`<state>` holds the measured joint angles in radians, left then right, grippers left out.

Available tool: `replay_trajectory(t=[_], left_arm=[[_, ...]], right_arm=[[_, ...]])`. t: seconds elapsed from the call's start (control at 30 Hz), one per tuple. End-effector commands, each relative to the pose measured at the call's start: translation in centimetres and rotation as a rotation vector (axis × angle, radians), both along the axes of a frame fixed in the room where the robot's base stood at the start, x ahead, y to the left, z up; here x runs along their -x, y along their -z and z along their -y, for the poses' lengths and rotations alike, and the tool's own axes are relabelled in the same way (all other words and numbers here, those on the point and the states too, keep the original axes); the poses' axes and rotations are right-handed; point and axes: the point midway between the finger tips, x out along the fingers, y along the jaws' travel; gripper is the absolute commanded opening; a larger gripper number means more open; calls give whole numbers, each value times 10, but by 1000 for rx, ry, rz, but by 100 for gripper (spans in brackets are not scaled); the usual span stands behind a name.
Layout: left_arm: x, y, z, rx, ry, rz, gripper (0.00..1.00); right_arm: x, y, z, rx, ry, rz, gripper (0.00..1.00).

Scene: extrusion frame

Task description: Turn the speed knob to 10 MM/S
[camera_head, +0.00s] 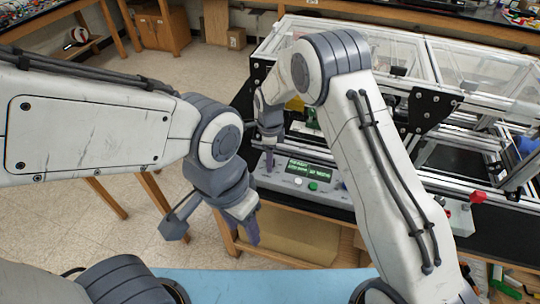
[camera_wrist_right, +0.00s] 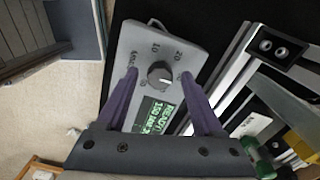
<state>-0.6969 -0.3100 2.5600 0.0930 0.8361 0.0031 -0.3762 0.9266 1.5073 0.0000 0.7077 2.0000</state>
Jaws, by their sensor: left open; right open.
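The grey control box (camera_head: 330,190) stands on the machine's front edge, with a green-lit display (camera_head: 310,168) and buttons. The dark round speed knob (camera_wrist_right: 160,75) shows in the right wrist view, with 10 and 20 printed around it; its exact pointer setting is hard to read. My right gripper (camera_wrist_right: 159,72) is open, its two purple fingers on either side of the knob; contact cannot be told. In the head view my right gripper (camera_head: 269,158) hides the knob. My left gripper (camera_head: 248,232) is open and empty, hanging in front of and below the box.
The extrusion-frame machine (camera_head: 440,105) with clear covers stands behind the box. A red knob (camera_head: 478,197) sits at its right. A cardboard box (camera_head: 300,235) is on the shelf below. A blue surface (camera_head: 270,285) is in front.

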Motion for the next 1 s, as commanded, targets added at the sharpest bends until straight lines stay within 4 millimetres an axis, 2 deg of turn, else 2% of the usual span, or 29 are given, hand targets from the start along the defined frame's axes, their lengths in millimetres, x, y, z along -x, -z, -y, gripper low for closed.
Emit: replay_trajectory(t=[0.2,0.27,0.3,0.4,0.77,1.0], left_arm=[[0,0,0,0,0,0,50],[0,0,0,0,0,0,50],[0,0,0,0,0,0,50],[0,0,0,0,0,0,50],[0,3,0,0,0,0,50],[0,9,0,0,0,0,50]], right_arm=[[0,1,0,0,0,0,69],[0,1,0,0,0,0,50],[0,1,0,0,0,0,34],[0,0,0,0,0,0,0],[0,1,0,0,-43,0,0],[0,2,0,0,-184,1,0]])
